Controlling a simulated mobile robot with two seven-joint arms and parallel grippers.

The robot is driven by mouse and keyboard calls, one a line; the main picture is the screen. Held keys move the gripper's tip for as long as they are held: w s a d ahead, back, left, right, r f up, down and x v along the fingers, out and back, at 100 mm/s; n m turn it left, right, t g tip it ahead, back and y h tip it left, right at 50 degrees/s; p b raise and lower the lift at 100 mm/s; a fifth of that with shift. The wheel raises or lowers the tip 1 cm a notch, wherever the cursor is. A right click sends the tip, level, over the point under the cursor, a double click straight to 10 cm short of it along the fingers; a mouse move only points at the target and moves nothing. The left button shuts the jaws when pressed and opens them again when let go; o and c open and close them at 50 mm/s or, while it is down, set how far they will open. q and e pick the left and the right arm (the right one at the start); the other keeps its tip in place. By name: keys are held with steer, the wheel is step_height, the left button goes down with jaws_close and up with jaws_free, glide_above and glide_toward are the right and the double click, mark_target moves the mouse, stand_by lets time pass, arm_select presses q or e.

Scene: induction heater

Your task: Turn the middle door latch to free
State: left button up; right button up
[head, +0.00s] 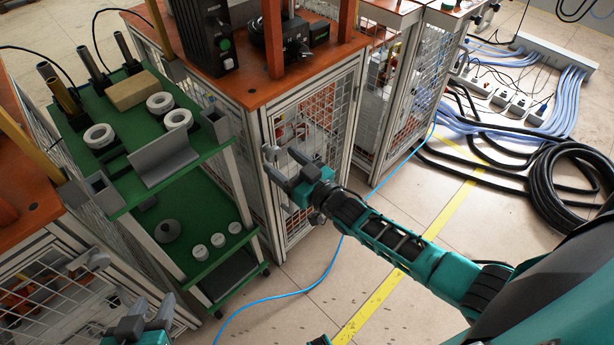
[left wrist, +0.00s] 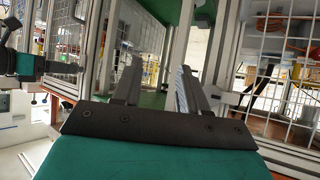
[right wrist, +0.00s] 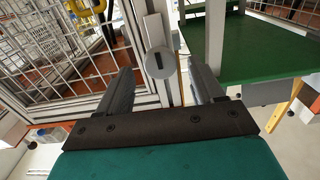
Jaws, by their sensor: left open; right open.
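The middle door latch is a round grey disc (right wrist: 161,63) with a dark, nearly upright slot, on the frame post beside the mesh door (right wrist: 60,50). In the head view, a light grey round part (head: 270,152) at the middle cabinet's door edge appears to be this latch. My right gripper (head: 282,164) is open in front of it. In the right wrist view, the disc shows between the two fingers (right wrist: 160,88); I cannot tell whether they touch it. My left gripper (head: 148,312) is open and empty at the lower left, also seen in the left wrist view (left wrist: 158,88).
A green trolley (head: 190,250) with rings and tubes stands left of the middle cabinet (head: 250,75). Another orange-topped cabinet (head: 30,205) is at the lower left. A blue cable (head: 285,295) crosses the floor; coiled black hose (head: 570,185) lies at right.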

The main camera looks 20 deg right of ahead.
arm_select(q)
steer(key=shift+s+a+y+p, duration=0.3)
steer(key=shift+s+a+p, duration=0.1)
steer(key=shift+p, duration=0.1)
arm_select(e)
steer(key=v, duration=0.9)
arm_select(q)
steer(key=shift+w, duration=0.1)
arm_select(e)
steer(key=shift+w, duration=0.1)
arm_select(q)
steer(key=r+p, duration=0.1)
steer(key=p, duration=0.1)
steer(key=a+r+p, duration=0.1)
steer(key=p, duration=0.1)
steer(key=shift+s+a+r, duration=0.2)
steer(key=shift+s+r, duration=0.15)
steer(key=shift+s, duration=0.05)
arm_select(e)
steer(key=s+a+r+m+g+h, duration=0.1)
steer(key=s+g+h, duration=0.3)
steer(key=s, duration=0.8)
steer(key=shift+s+a+r+g, duration=0.3)
steer(key=shift+a+g, duration=0.45)
steer(key=shift+g, duration=0.35)
arm_select(q)
steer(key=shift+d, duration=0.15)
